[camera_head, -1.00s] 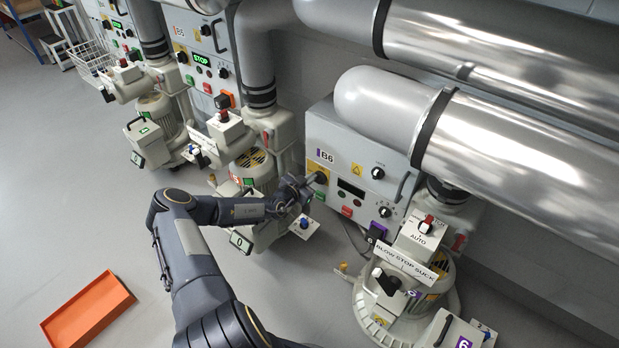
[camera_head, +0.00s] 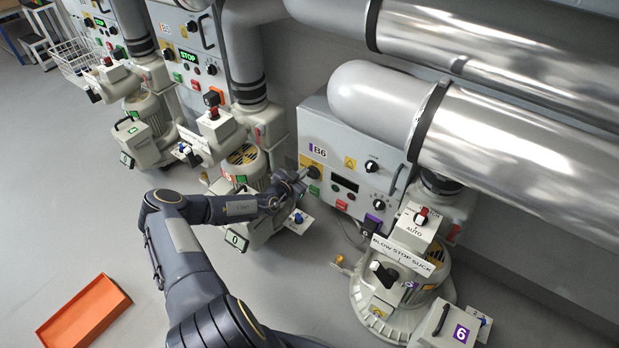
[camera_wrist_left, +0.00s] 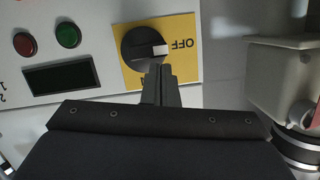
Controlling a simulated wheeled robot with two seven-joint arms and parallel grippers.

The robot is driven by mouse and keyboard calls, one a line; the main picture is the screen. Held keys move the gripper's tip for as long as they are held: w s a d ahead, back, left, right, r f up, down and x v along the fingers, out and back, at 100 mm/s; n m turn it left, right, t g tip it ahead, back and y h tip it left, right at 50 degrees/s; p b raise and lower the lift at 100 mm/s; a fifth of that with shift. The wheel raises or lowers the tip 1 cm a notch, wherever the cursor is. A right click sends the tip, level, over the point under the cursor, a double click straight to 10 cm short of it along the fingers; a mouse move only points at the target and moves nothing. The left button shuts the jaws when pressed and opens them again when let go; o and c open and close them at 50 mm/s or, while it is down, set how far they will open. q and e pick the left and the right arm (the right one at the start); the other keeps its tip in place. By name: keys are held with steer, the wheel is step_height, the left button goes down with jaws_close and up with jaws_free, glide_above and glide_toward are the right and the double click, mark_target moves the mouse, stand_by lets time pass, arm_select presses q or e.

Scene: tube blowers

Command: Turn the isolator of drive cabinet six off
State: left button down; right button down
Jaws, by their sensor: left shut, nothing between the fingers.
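Drive cabinet B6 (camera_head: 330,140) is a light grey box on the wall in the head view. Its isolator, on a yellow plate at the cabinet's lower left, is partly covered by my gripper there. In the left wrist view the isolator (camera_wrist_left: 138,42) is a black round knob, its white-ended handle pointing at the word OFF on the yellow plate (camera_wrist_left: 181,70). My left gripper (camera_wrist_left: 159,70) is shut and empty, fingertips right at the knob's lower edge; I cannot tell whether they touch. It also shows in the head view (camera_head: 306,175). My right gripper is out of view.
A red and a green button and a dark display (camera_wrist_left: 60,78) sit beside the isolator. A blower (camera_head: 395,305) stands below B6 at the right. Large metal pipes (camera_head: 500,135) run above. An orange tray (camera_head: 84,312) lies on the open floor at left.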

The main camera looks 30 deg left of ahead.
arm_select(q)
step_height(320, 180, up, 5)
steer(key=p, duration=0.4)
steer(key=shift+f+p, duration=0.15)
steer(key=shift+p, duration=0.25)
steer(key=p+v, duration=0.2)
steer(key=v, duration=0.7)
steer(key=shift+s+a+f, duration=0.2)
steer(key=shift+s+a, duration=0.05)
steer(key=shift+s, duration=0.25)
